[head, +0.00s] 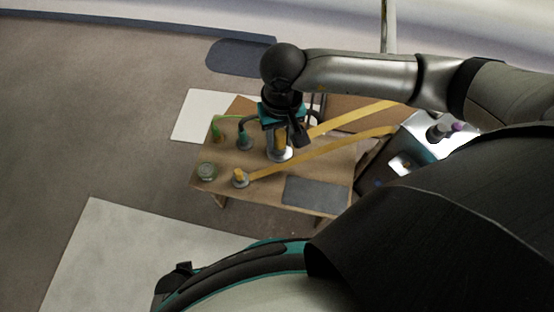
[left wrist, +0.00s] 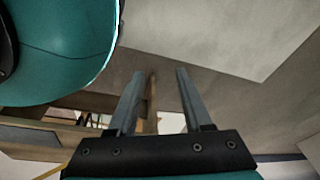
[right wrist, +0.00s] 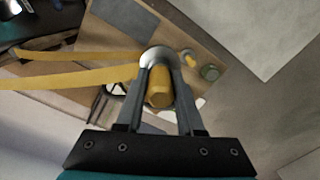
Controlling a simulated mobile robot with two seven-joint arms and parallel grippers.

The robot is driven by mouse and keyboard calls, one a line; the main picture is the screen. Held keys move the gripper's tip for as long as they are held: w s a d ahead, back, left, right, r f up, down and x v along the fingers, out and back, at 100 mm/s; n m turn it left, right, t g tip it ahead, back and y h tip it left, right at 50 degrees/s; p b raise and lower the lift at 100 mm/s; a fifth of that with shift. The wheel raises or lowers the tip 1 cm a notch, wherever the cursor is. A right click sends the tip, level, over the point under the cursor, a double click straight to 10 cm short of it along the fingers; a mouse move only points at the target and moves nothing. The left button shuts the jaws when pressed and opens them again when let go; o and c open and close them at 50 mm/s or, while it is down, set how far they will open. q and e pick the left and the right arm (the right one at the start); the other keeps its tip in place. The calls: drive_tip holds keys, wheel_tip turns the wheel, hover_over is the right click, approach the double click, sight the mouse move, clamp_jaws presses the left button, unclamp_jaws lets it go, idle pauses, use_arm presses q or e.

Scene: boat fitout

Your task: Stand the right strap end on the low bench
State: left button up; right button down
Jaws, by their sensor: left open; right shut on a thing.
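My right gripper (head: 280,146) points down over the low bench (head: 265,184) and is shut on the right strap end. In the right wrist view the yellow body of this strap end (right wrist: 160,88) is between the fingers, with its round silver base (right wrist: 160,55) beyond them. The base looks upright at the bench top; I cannot tell if it touches. A yellow strap (head: 360,115) runs from it to the right. Another strap end (head: 240,178) stands near the bench's front-left part. My left gripper (left wrist: 157,75) is open and empty in the left wrist view.
A small jar (head: 206,170) stands at the bench's left edge. A grey mat (head: 316,191) lies at its front right. A green item (head: 218,130) and a dark fitting (head: 244,140) are behind. A pale sheet (head: 110,255) lies on the floor.

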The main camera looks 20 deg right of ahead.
wheel_tip(320, 180, down, 8)
drive_tip(key=w+a+m+b, duration=0.1)
drive_tip(key=w+a+b, duration=0.1)
drive_tip(key=b, duration=0.1)
use_arm(q)
drive_tip(key=w+d+r+t+h+b, duration=0.15)
drive_tip(key=w+r+b, duration=0.25)
drive_tip(key=r, duration=0.5)
drive_tip(key=w+d+r+t+y+b, duration=0.1)
drive_tip(key=w+d+r+t+b, duration=0.25)
drive_tip(key=r, duration=0.65)
use_arm(e)
approach(269, 186)
drive_tip(key=shift+s+f, duration=0.1)
drive_tip(key=shift+f, duration=0.15)
drive_tip(key=shift+f+b, duration=0.6)
drive_tip(key=shift+f, duration=0.05)
drive_tip(key=shift+f+b, duration=0.45)
drive_tip(key=shift+f, duration=0.35)
use_arm(q)
drive_tip(key=w+d+t+h, duration=0.2)
drive_tip(key=w+d, duration=0.2)
drive_tip(key=w, duration=0.1)
drive_tip(key=shift+d, duration=0.15)
use_arm(e)
drive_tip(key=shift+f, duration=0.4)
use_arm(q)
drive_tip(key=shift+w+h, duration=0.1)
drive_tip(key=shift+h, duration=0.25)
